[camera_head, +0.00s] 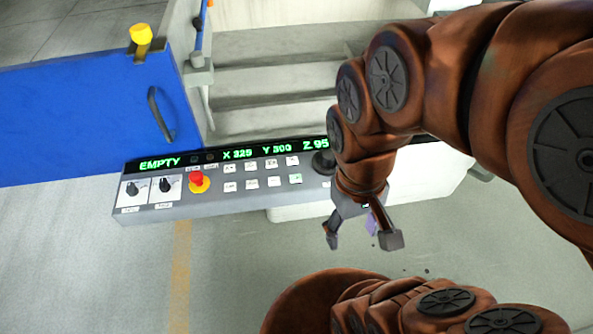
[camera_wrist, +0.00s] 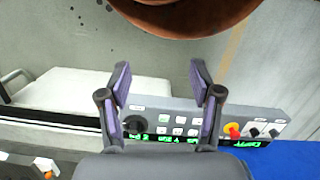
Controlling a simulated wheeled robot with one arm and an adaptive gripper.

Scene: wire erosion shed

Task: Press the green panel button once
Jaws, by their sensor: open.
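The control panel (camera_head: 222,203) is a long grey box with a green-lit readout. Its small green button (camera_head: 295,178) is at the right end of the lower row of white buttons. In the wrist view the panel appears upside down, and the green button (camera_wrist: 165,118) shows between the fingers. My gripper (camera_head: 361,238) is open and empty, to the right of the green button and apart from it in the head view. Its two fingers also show spread in the wrist view (camera_wrist: 160,76). My arm hides the panel's right part in the head view.
A red mushroom button (camera_head: 197,180) on a yellow base and two black rotary switches (camera_head: 165,184) sit left of the white buttons. A black round knob (camera_head: 323,162) is to their right. A blue door (camera_head: 75,120) stands behind. The floor in front is open.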

